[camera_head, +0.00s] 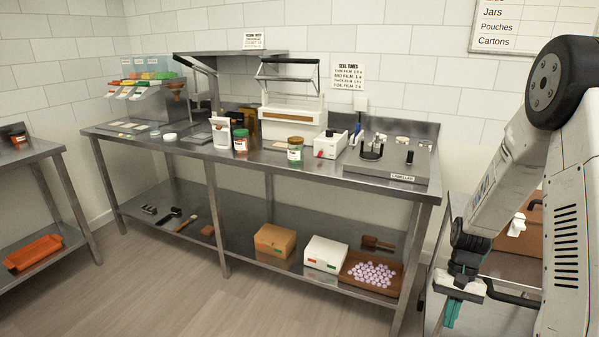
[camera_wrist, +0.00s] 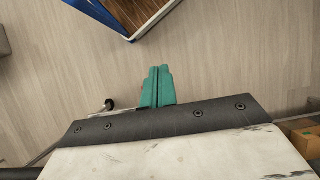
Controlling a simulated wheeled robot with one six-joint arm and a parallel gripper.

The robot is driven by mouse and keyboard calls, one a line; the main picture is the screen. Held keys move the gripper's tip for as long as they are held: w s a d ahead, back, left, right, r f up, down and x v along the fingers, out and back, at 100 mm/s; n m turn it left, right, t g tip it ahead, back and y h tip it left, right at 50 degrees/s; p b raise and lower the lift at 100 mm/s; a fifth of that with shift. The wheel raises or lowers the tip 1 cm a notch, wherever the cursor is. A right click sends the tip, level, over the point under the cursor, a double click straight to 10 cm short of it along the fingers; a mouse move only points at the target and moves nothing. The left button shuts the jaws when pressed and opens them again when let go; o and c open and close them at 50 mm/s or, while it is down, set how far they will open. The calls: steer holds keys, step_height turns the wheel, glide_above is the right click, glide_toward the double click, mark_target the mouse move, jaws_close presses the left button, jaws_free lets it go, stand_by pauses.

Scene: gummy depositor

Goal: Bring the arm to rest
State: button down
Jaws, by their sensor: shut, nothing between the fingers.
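My gripper (camera_head: 451,313) hangs at the lower right in the head view, at the end of my bent arm, with its teal fingers pointing down. In the wrist view the two teal fingers (camera_wrist: 158,84) lie side by side, shut and with nothing between them. The fingers are apart from the long steel workbench (camera_head: 300,171), which stands to their left in the head view. Below them in the wrist view is bare wooden floor.
A side table (camera_head: 433,300) stands close beside my gripper at the right. The bench carries jars, a labeller (camera_head: 395,158) and a gummy machine (camera_head: 150,95). A blue-edged thing (camera_wrist: 98,12) shows at the wrist view's top. Open floor (camera_head: 180,285) lies before the bench.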

steer(key=s+a+r+n+t+h, duration=0.1)
steer(key=s+a+r, duration=0.4)
steer(key=r, duration=0.5)
steer(key=s+a+r+n+t, duration=0.2)
steer(key=s+a+r, duration=0.3)
steer(key=r, duration=0.5)
steer(key=s+a+r+n+t+h, duration=0.1)
steer(key=s+a+r, duration=0.3)
steer(key=s+r, duration=0.5)
steer(key=shift+a+r+n+t+h, duration=0.3)
steer(key=shift+a+r+n+t, duration=0.1)
steer(key=shift+r+n+t, duration=0.35)
